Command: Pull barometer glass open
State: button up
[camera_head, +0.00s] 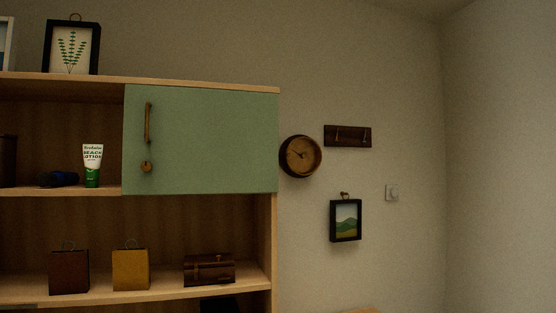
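A round wooden dial, which looks like the barometer (300,156), hangs on the wall just right of the green cabinet door. It has a brown rim and a tan face with dark hands or markings. Its left edge is very close to the cabinet's right side. Whether its glass is shut or ajar is too small and dark to tell. My gripper is not in view.
The shelf unit (273,235) with a green door (205,140) fills the left. The wall further right is bare.

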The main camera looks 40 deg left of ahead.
aim_at(308, 165)
jog(key=u, duration=0.6)
jog(key=i, duration=0.6)
jog(key=u, duration=0.7)
